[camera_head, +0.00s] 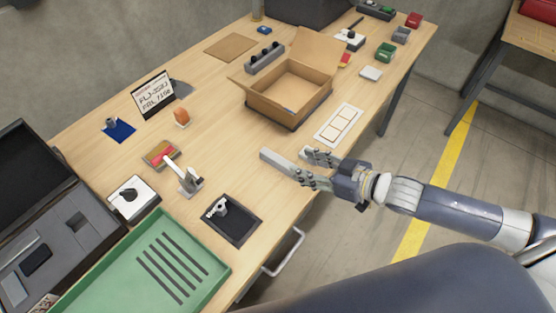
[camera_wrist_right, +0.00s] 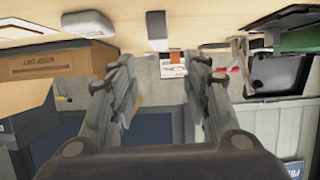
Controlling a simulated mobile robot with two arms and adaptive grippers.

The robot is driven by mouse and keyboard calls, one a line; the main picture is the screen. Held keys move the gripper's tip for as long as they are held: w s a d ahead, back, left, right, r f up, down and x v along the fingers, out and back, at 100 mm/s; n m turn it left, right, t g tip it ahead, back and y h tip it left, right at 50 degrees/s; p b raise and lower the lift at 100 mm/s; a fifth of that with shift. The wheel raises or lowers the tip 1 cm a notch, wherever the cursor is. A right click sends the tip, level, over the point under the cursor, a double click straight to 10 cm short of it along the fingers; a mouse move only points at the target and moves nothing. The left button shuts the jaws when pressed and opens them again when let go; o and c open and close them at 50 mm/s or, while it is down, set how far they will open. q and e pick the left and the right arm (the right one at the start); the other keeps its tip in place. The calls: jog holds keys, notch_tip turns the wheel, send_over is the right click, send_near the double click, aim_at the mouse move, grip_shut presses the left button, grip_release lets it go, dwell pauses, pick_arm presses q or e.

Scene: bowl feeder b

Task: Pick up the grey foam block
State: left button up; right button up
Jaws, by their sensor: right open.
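The grey foam block (camera_head: 273,159) appears as a long light grey piece lying on the table just beyond my right gripper's fingertips. In the right wrist view the block (camera_wrist_right: 157,30) shows end-on, centred ahead of the gap between the fingers. My right gripper (camera_head: 306,165) is open and low over the table's front edge; it also shows in the right wrist view (camera_wrist_right: 160,70). The gap between its fingers is empty. In the head view the near finger overlaps the block's right end, and I cannot tell whether they touch. My left gripper is not in view.
An open cardboard box (camera_head: 290,90) stands behind the gripper, with a white card (camera_head: 339,125) to its right. A black tray (camera_head: 232,235), a white stand (camera_head: 190,183) and a green tray (camera_head: 75,290) are to the left. The table between the block and the orange piece (camera_head: 181,117) is clear.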

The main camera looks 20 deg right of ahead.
aim_at(280, 159)
jog(key=x, duration=0.3)
jog(key=shift+w+a, duration=0.1)
jog(key=shift+a, duration=0.05)
jog(key=shift+w+a+f, duration=0.25)
jog(key=shift+w, duration=0.1)
jog(key=shift+f+p+x, duration=0.2)
jog(key=shift+p+x, duration=0.15)
jog(key=shift+x, duration=0.8)
jog(key=shift+f+p+x, duration=0.2)
jog(key=shift+p+x, duration=0.1)
jog(key=shift+x, duration=0.85)
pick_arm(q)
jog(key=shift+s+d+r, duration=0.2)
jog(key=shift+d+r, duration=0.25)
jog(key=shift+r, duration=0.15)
pick_arm(e)
jog(key=shift+s+d, duration=0.15)
jog(key=shift+c, duration=0.5)
jog(key=c, duration=0.9)
